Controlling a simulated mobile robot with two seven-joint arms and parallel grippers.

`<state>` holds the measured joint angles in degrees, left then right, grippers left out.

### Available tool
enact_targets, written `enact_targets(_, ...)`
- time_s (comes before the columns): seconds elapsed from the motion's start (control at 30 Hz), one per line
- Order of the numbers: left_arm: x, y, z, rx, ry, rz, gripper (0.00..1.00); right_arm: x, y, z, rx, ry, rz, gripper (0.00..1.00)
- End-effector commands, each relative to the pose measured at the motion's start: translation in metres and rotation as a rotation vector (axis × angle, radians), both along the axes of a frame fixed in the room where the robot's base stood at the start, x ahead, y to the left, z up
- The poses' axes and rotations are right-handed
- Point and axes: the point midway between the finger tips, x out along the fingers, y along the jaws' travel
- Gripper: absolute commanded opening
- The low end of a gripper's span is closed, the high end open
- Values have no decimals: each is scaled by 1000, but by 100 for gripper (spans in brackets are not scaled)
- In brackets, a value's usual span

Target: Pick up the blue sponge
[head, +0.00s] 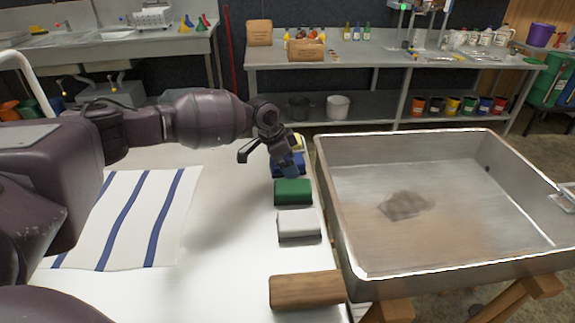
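The blue sponge (297,159) lies on the white table near its right edge, between a yellow sponge (299,143) behind and a green sponge (293,192) in front. My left gripper (267,162) is over the left side of the blue sponge and hides part of it. Its fingers are spread apart, one to the left of the sponge and one in front of or over it. I cannot tell whether a finger touches the sponge. My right gripper is not in view.
A white-grey sponge (298,225) and a wooden block (307,290) lie nearer on the table (225,245). A striped cloth (125,215) lies at left. A large metal pan (455,215) with a brown stain stands close on the right, its wall beside the sponge row.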

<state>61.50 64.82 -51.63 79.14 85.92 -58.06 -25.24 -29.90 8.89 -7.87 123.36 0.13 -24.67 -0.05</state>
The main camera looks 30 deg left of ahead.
Motion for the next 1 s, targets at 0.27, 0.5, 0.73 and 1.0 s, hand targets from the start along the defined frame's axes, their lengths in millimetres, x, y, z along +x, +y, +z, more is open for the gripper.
enact_targets(0.27,0,0,-4,-1,1,0,98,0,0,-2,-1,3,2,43)
enact_targets(0.5,0,0,-6,0,1,0,98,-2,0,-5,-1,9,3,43)
enact_targets(0.73,0,0,-6,0,1,0,92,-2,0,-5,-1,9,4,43)
enact_targets(1.0,0,0,-6,0,1,0,50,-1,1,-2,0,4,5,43)
